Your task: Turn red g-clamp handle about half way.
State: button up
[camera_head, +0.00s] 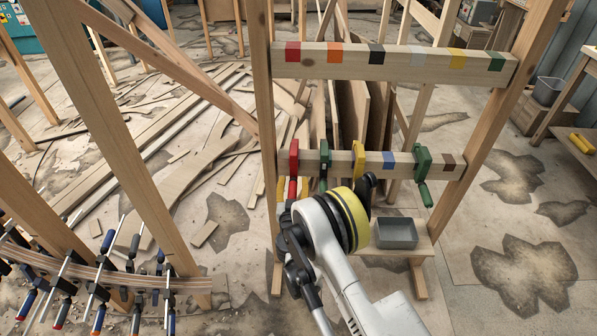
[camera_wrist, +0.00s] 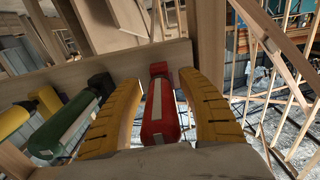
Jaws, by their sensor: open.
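The red g-clamp (camera_head: 294,158) sits at the left end of the lower wooden rail in the head view, with its handle hanging below. In the wrist view the red handle (camera_wrist: 160,115) lies between the two yellow fingers of my gripper (camera_wrist: 165,108). The fingers are open, one on each side of the handle, with a visible gap at both sides. In the head view my gripper (camera_head: 292,189) is just below the red clamp, and my wrist hides part of it.
A dark green clamp (camera_head: 323,158) and a yellow clamp (camera_head: 358,160) sit close to the right of the red one. Another green clamp (camera_head: 423,176) is farther right. A grey bin (camera_head: 396,233) stands on the low shelf. A wooden post (camera_head: 266,120) rises just left.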

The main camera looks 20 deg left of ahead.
jog(key=shift+w+a, duration=0.1)
jog(key=shift+w, duration=0.1)
jog(key=shift+s+r, duration=0.1)
jog(key=shift+s, duration=0.05)
jog(key=shift+c, duration=0.4)
grip_shut()
